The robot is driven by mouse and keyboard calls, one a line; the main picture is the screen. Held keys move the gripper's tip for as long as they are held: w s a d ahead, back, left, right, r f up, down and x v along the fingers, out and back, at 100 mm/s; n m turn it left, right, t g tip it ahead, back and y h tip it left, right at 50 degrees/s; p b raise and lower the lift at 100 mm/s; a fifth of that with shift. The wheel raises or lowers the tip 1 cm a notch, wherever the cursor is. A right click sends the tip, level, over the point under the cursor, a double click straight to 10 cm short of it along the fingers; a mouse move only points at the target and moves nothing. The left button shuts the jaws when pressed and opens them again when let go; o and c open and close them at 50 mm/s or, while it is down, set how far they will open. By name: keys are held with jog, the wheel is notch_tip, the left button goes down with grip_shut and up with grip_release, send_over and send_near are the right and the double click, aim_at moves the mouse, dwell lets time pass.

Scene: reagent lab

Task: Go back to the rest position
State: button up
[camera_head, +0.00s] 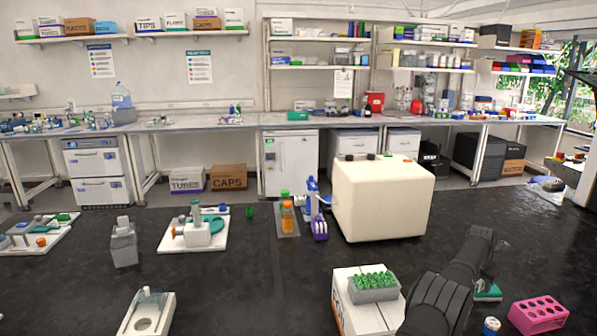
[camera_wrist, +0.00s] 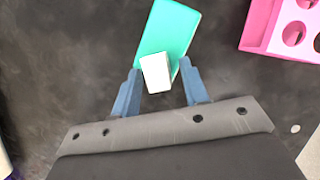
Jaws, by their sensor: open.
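My gripper (camera_wrist: 159,68) shows in the wrist view with its two blue fingers apart. A white block (camera_wrist: 155,74) on a teal plate (camera_wrist: 168,30) appears between the fingers, with a gap on each side. I cannot tell how far the fingertips are above it. In the head view, my dark arm reaches in from the lower right, and its end is over the teal piece (camera_head: 487,291). The fingers are not clear there.
A pink rack with holes (camera_head: 538,315) is right of the teal piece and shows at upper right in the wrist view (camera_wrist: 285,28). A grey rack of green-capped tubes (camera_head: 373,294) on a white box (camera_head: 362,318) is left of my arm. A cream machine (camera_head: 382,205) stands behind.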

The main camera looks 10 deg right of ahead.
jog(key=r, duration=0.4)
jog(key=shift+s+r, duration=0.35)
jog(key=s+d+r, duration=0.2)
jog(key=s+r, duration=0.5)
jog(key=s, duration=0.4)
jog(key=s+a+f+m+g, duration=0.1)
jog(key=s+a+f+m, duration=0.1)
jog(key=s+a, duration=0.7)
jog(key=s+a+f+m, duration=0.1)
jog(key=s+a+m, duration=0.1)
jog(key=s+a, duration=0.7)
jog(key=shift+a+f+g, duration=0.2)
jog(key=shift+f+g, duration=0.15)
jog(key=shift+g, duration=0.05)
jog(key=shift+s, duration=0.1)
jog(key=w+d+r+n, duration=0.1)
jog(key=w+d+r, duration=0.1)
jog(key=w+d, duration=0.9)
jog(key=shift+d+r+n+t, duration=0.25)
jog(key=shift+d+n+t, duration=0.15)
jog(key=shift+d, duration=0.35)
